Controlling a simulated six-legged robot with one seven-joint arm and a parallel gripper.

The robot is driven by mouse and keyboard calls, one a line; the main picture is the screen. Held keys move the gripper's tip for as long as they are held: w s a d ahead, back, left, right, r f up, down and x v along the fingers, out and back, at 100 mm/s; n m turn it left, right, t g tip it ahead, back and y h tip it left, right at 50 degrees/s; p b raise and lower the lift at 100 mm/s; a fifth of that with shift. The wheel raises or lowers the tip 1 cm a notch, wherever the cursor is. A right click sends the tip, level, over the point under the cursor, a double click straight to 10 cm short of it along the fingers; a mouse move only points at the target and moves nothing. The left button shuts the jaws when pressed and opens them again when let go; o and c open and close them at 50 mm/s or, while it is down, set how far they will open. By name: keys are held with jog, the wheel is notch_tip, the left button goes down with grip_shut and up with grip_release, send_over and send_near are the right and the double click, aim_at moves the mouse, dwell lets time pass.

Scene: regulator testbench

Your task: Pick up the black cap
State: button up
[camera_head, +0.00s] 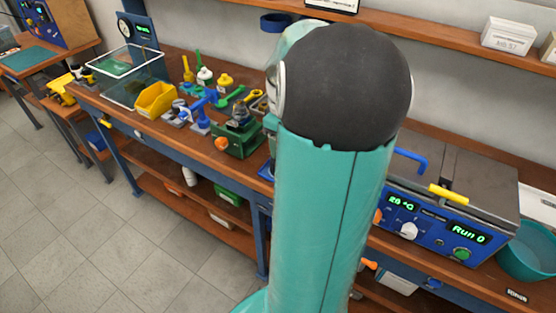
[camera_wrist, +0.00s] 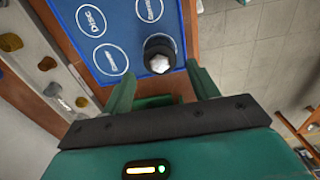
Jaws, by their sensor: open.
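In the wrist view, a round black piece with a pale, faceted top (camera_wrist: 160,55) sits on a blue mat (camera_wrist: 122,32) near its edge; it looks like the black cap. My gripper (camera_wrist: 162,84) is open, its two green fingers apart and empty. The black piece lies just beyond the fingertips, roughly centred between them, and I see no contact. In the head view my teal arm blocks the middle of the bench, and neither the gripper nor the black piece shows there.
The mat has white labelled circles. A pale strip with brass and dark round parts (camera_wrist: 47,63) runs along its left. In the head view, a yellow bin (camera_head: 156,98), a green vise (camera_head: 237,139) and a blue control box (camera_head: 425,226) stand on the wooden bench.

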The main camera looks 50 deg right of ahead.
notch_tip(320, 180, down, 3)
jog(key=shift+s+r, duration=0.1)
jog(key=shift+w+d+f, duration=0.1)
jog(key=shift+w+f, duration=0.1)
jog(key=shift+f, duration=1.35)
jog(key=shift+w+f, duration=0.2)
jog(key=shift+f, duration=1.3)
jog(key=c, duration=0.8)
jog(key=shift+o, duration=0.2)
jog(key=shift+r, duration=0.1)
